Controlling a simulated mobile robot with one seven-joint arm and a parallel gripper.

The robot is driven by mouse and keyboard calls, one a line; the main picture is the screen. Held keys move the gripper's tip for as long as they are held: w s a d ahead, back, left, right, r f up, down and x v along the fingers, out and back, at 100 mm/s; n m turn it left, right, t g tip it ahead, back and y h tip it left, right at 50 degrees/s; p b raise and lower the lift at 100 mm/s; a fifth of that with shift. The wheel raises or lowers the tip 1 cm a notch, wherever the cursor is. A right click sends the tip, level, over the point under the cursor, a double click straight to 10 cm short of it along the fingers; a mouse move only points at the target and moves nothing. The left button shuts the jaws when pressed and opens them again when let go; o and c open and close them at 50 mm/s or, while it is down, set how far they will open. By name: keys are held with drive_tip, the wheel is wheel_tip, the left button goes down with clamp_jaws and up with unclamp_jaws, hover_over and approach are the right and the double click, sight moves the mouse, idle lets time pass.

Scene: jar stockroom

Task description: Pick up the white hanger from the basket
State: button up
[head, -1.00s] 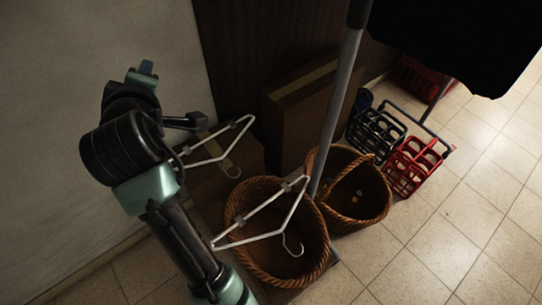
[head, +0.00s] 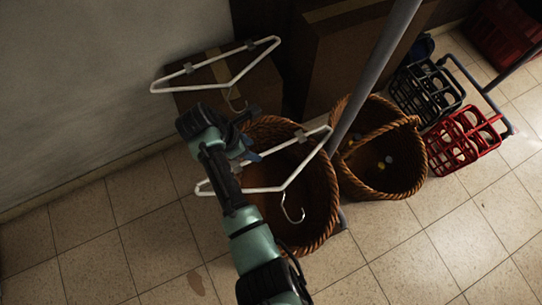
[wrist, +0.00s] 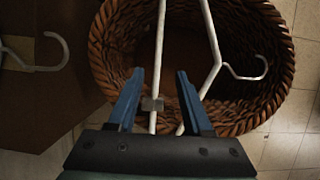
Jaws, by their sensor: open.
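The white hanger (head: 290,182) lies across the rim of the left wicker basket (head: 327,205), its hook hanging down at the front right. In the wrist view the hanger (wrist: 212,40) runs over the basket (wrist: 104,55), with a small grey clip (wrist: 152,104) on one bar. My gripper (head: 250,150) is over the left side of that basket. In the wrist view my gripper (wrist: 158,90) has its blue fingers spread wide, with the clipped bar showing between them. Nothing is held. I cannot tell the height gap between the fingers and the hanger.
A second white hanger (head: 222,84) lies on a cardboard box (head: 262,90) behind. Another wicker basket (head: 408,180) stands to the right, next to a grey pole (head: 375,70). Dark (head: 425,95) and red (head: 455,150) bottle carriers stand farther right.

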sight(263, 154)
drive_tip(key=b+x, duration=0.3)
drive_tip(key=x, duration=0.3)
drive_tip(key=shift+w+f, duration=0.2)
drive_tip(key=shift+f, duration=0.15)
drive_tip(key=shift+r, duration=0.1)
clamp_jaws()
